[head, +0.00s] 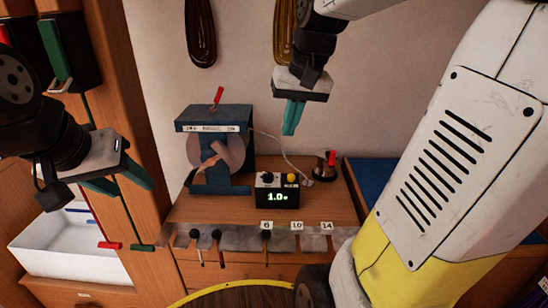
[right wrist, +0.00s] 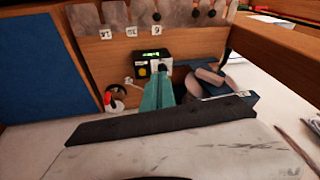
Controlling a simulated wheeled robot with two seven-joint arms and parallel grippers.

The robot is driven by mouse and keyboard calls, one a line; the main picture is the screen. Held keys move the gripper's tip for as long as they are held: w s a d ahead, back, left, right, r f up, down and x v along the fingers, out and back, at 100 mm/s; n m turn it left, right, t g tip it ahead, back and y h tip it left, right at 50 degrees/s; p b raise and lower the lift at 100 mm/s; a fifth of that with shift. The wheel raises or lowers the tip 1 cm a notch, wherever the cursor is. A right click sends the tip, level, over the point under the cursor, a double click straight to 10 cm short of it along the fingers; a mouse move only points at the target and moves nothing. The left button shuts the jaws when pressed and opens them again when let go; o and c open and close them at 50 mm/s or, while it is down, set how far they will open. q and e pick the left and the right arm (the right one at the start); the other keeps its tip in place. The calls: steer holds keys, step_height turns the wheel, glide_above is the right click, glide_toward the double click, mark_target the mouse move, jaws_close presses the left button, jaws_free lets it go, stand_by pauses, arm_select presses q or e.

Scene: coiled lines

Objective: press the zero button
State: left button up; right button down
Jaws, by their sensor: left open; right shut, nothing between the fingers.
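A black box (head: 278,197) with a green lit display reading about 1.0 stands on the wooden bench. On its top are a dark knob or button (head: 267,177) and a yellow button (head: 292,179); which is the zero button is not labelled legibly. My right gripper (head: 289,130) is shut and empty, pointing down above and behind the box, apart from it. In the right wrist view, its green fingers (right wrist: 158,92) overlap the line of sight to the box (right wrist: 152,57), beside the yellow button (right wrist: 142,71). My left gripper (head: 118,183) is open and empty at the left.
A blue winding machine (head: 214,150) with a red lever stands left of the box. A small red-handled device (head: 329,165) stands to its right. A grey rail (head: 240,240) with labels 6, 10 and 14 runs along the front. A white bin (head: 70,250) is at lower left.

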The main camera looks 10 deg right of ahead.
steer(key=w+d+f+m+g, duration=0.15)
steer(key=w+d, duration=0.25)
steer(key=w, duration=0.4)
steer(key=g+y, duration=0.1)
steer(key=g, duration=0.1)
glide_above(293, 176)
steer(key=w+d, duration=0.1)
steer(key=d, duration=0.2)
steer(key=d+x, duration=0.1)
steer(key=x, duration=0.4)
steer(key=shift+d+m, duration=0.1)
steer(key=shift+m, duration=0.25)
steer(key=x, duration=1.4)
steer(key=shift+x, duration=0.95)
steer(key=shift+s+d+f, duration=0.1)
steer(key=shift+d, duration=0.1)
